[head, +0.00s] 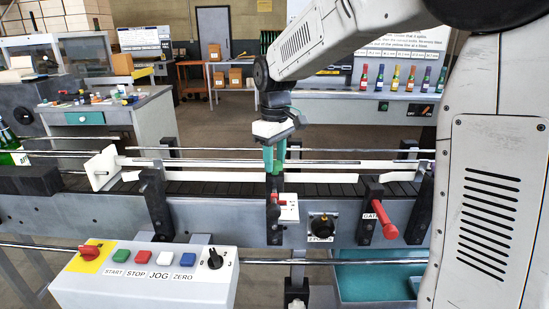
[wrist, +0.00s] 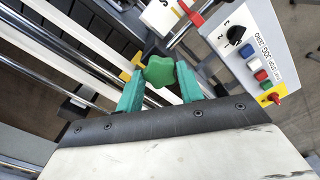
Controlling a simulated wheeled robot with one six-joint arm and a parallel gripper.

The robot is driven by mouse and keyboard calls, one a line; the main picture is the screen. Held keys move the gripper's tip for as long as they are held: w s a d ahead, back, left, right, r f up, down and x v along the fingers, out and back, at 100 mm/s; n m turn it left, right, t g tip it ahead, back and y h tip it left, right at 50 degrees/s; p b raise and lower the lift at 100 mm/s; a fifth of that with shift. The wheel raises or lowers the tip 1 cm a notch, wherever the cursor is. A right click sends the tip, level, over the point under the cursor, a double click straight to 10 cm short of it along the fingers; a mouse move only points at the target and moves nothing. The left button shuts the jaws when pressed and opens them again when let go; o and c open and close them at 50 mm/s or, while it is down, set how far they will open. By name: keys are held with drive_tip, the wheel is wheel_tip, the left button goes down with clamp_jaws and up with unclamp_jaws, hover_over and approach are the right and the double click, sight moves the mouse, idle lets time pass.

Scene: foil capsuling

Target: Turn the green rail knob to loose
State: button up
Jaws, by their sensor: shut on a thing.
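The green rail knob (wrist: 159,71) is a lobed star knob, seen in the wrist view between the two green fingertips of my gripper (wrist: 157,85). The fingers are shut on it, one on each side. In the head view my gripper (head: 275,158) points down over the conveyor rail, and its fingers hide the knob there. A yellow piece shows just beside the knob in the wrist view. A small white plate (head: 289,207) with a red mark is on the conveyor side below the gripper; its lettering is too small to read.
White guide rails (head: 330,178) run along the conveyor. A control box (head: 150,275) with several buttons stands at the front left. A black dial (head: 322,227) and a red gate handle (head: 389,220) are on the conveyor's near side. Colored bottles (head: 395,78) stand on the back bench.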

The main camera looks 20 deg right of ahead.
sight(275, 163)
drive_tip(key=shift+w+r+n, duration=0.1)
drive_tip(key=shift+r+n, duration=0.05)
drive_tip(key=shift+n, duration=0.45)
idle(2.4)
drive_tip(key=o, duration=1)
drive_tip(key=shift+r, duration=3.85)
